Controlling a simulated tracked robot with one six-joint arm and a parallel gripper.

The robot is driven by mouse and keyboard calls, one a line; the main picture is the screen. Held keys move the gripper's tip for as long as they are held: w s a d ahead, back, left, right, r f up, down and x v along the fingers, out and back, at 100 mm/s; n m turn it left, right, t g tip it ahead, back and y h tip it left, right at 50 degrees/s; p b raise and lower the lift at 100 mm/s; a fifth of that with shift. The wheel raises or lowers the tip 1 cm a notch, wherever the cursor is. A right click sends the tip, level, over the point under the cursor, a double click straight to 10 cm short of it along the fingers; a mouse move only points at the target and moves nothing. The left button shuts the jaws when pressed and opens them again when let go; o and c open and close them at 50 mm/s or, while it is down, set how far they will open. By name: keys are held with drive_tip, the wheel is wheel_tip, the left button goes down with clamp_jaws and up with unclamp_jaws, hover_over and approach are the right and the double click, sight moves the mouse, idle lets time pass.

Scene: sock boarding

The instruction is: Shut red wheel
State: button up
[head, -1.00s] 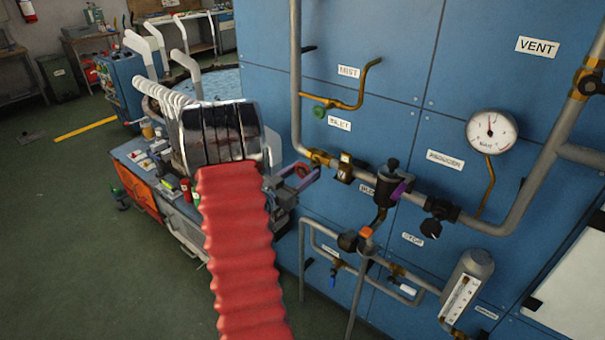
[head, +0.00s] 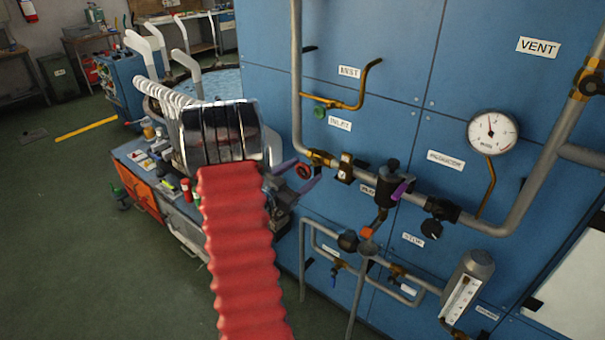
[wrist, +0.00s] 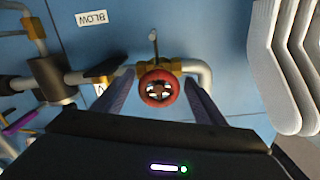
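The red wheel (head: 303,171) is a small round handwheel on a brass valve on the blue panel. In the wrist view the red wheel (wrist: 158,98) faces me, centred between my fingers, with its brass fitting (wrist: 172,66) behind it. My gripper (head: 301,176) is open, its purple-grey fingers on either side of the wheel in the head view. In the wrist view my gripper (wrist: 158,80) shows a gap between each finger and the rim. I cannot tell how deep the fingers reach past the wheel.
A purple-handled valve (head: 400,191), a pressure gauge (head: 492,133) and grey pipes (head: 297,80) stand out from the panel to the right. A green knob (head: 319,112) is above the wheel. Pale upright shapes (wrist: 290,65) stand at the right of the wrist view.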

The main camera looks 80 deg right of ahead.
drive_tip(key=shift+a, duration=0.15)
drive_tip(key=v, duration=1.3)
drive_tip(key=shift+w+a, duration=0.2)
drive_tip(key=shift+f, duration=0.1)
idle(0.4)
